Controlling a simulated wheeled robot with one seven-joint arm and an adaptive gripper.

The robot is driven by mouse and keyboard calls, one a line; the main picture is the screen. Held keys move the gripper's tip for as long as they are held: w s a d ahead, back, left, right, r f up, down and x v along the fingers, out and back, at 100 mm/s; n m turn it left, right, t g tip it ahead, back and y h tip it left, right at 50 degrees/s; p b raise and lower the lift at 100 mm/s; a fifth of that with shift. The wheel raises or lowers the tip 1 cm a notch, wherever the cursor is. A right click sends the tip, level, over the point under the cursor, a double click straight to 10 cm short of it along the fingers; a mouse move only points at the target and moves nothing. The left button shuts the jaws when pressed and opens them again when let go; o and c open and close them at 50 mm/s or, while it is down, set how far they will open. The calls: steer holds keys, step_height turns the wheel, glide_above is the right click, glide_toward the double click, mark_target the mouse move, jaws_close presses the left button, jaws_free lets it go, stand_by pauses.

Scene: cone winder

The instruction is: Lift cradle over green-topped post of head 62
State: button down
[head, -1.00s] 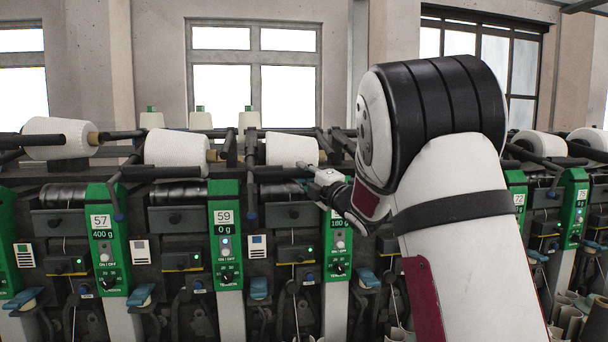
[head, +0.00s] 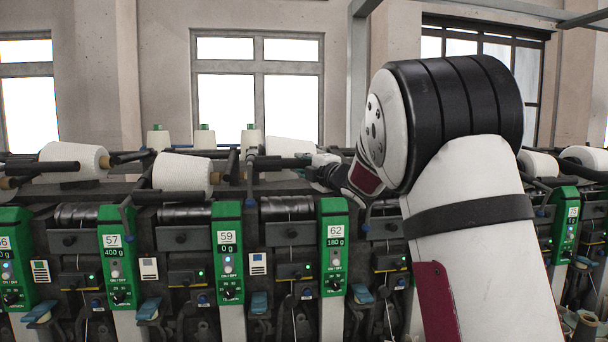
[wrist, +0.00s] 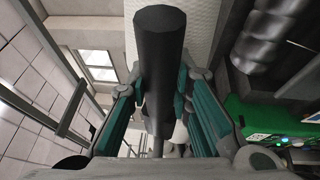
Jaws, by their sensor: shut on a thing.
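The post of head 62 (head: 334,250) is a green-topped panel reading 62 and 180 g, in plain sight in the head view. The cradle's black handle bar (head: 281,163) lies above and left of it, level with my gripper (head: 314,165). In the wrist view, my gripper (wrist: 158,100) is shut on this dark handle (wrist: 160,55), with teal pads on either side of it. A white yarn package (head: 291,147) sits at the cradle, raised above the neighbouring packages. It shows behind the handle in the wrist view (wrist: 200,30). My arm hides the cradle's right side.
Head 59 (head: 227,250) stands to the left with its white package (head: 183,172) lower down. Head 57 (head: 115,255) is further left. Several cones (head: 204,138) stand at the back. A green panel (wrist: 265,120) is close to my gripper at the wrist view's right.

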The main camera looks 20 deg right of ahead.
steer(key=shift+f, duration=0.1)
steer(key=c, duration=1.4)
jaws_free()
steer(key=shift+c, duration=0.2)
steer(key=shift+s, duration=0.1)
steer(key=s+d+f, duration=0.1)
steer(key=s, duration=1)
steer(key=shift+s+d, duration=0.2)
steer(key=shift+s, duration=0.15)
steer(key=shift+f, duration=0.1)
